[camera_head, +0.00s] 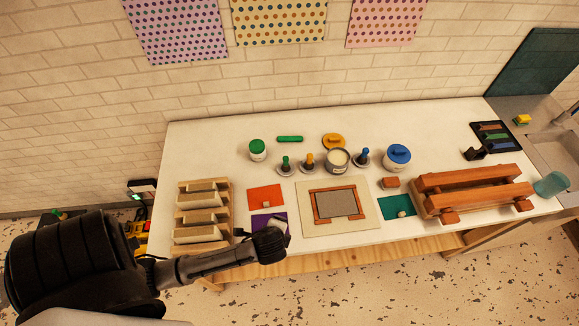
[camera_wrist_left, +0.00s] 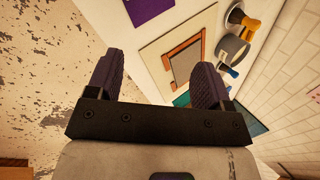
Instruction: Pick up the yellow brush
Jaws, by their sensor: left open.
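The yellow brush (camera_head: 308,160) stands on a small dish towards the back of the white table (camera_head: 450,125), between a green brush (camera_head: 285,164) and a grey can (camera_head: 338,161). What looks like the yellow brush also shows near the top of the left wrist view (camera_wrist_left: 246,22). My left gripper (camera_head: 274,246) is over the table's front edge beside the purple card, in front of the brush and apart from it. In the left wrist view its two dark fingers (camera_wrist_left: 153,75) are spread wide with nothing between them. My right gripper is in neither view.
A blue brush (camera_head: 364,157) stands right of the can. Green (camera_head: 257,149) and blue-lidded jars (camera_head: 397,158) flank the row. A framed screen (camera_head: 337,203) lies in front, a wooden rack (camera_head: 202,212) left, and a wooden press (camera_head: 475,188) right.

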